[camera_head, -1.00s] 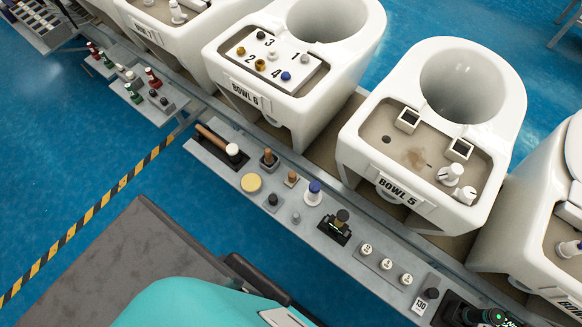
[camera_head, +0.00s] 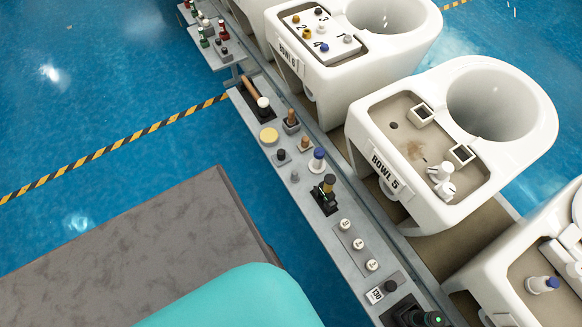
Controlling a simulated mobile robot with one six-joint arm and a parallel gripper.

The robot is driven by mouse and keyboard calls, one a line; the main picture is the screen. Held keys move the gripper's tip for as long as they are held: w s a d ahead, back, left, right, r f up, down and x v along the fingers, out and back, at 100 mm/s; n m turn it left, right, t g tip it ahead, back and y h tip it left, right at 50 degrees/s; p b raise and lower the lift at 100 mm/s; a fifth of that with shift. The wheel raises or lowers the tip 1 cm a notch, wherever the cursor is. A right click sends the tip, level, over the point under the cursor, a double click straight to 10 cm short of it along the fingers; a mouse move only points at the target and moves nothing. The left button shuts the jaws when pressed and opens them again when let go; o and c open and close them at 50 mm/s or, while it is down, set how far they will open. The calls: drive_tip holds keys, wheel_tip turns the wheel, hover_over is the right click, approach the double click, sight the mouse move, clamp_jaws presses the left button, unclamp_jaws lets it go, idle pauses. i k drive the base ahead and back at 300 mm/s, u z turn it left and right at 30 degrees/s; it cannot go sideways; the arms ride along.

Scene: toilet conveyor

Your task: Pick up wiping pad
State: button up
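A round, pale yellow pad (camera_head: 268,135), which looks like the wiping pad, lies flat on the narrow grey shelf (camera_head: 262,160) in front of the row of bowls. It is near the shelf's left edge, below a white-topped dark holder (camera_head: 263,107) and left of a brown-handled item in a dark block (camera_head: 291,121). Nothing covers the pad. My gripper is not in view, so its state and its distance from the pad do not show.
A grey mat (camera_head: 150,250) lies left; blue floor (camera_head: 230,150) between is clear.

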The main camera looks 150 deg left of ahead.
sight(282, 158)
drive_tip(key=z, duration=0.05)
drive_tip(key=i, duration=0.15)
drive_tip(key=z, duration=0.3)
drive_tip(key=k, duration=0.25)
drive_tip(key=z, duration=3.35)
drive_tip(key=k, duration=0.25)
drive_tip(key=z, duration=1.55)
